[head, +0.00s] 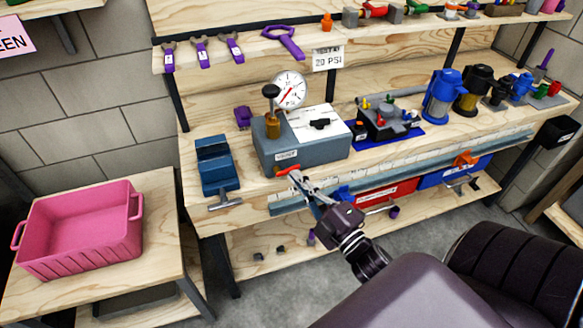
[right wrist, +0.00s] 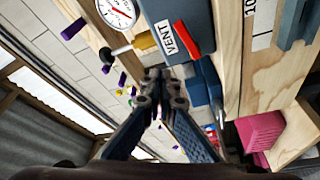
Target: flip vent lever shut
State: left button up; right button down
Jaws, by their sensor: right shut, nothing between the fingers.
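The grey test box (head: 318,150) stands on the bench with a VENT label (head: 287,155) on its front face. The red vent lever (head: 288,171) lies low on that face, below the label. In the right wrist view the red lever (right wrist: 187,40) runs alongside the VENT label (right wrist: 168,37). My right gripper (head: 299,179) is shut and empty, with its fingertips (right wrist: 166,73) close to the lever at the front of the box. I cannot tell whether they touch it. The fingers partly cover the lever area in the head view. My left gripper is out of view.
A pressure gauge (head: 289,90) and a black-knobbed brass post (head: 272,115) stand at the box. A blue vise (head: 216,165) is to its left. A blue tray with fittings (head: 388,122) is to its right. A pink crate (head: 85,225) sits on the left table.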

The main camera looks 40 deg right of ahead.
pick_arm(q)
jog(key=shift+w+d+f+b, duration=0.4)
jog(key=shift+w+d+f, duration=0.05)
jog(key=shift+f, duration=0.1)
pick_arm(e)
jog(key=s, duration=0.1)
jog(key=s+f, duration=0.1)
jog(key=s, duration=0.2)
jog(key=shift+a+f, duration=0.15)
jog(key=shift+a, duration=0.25)
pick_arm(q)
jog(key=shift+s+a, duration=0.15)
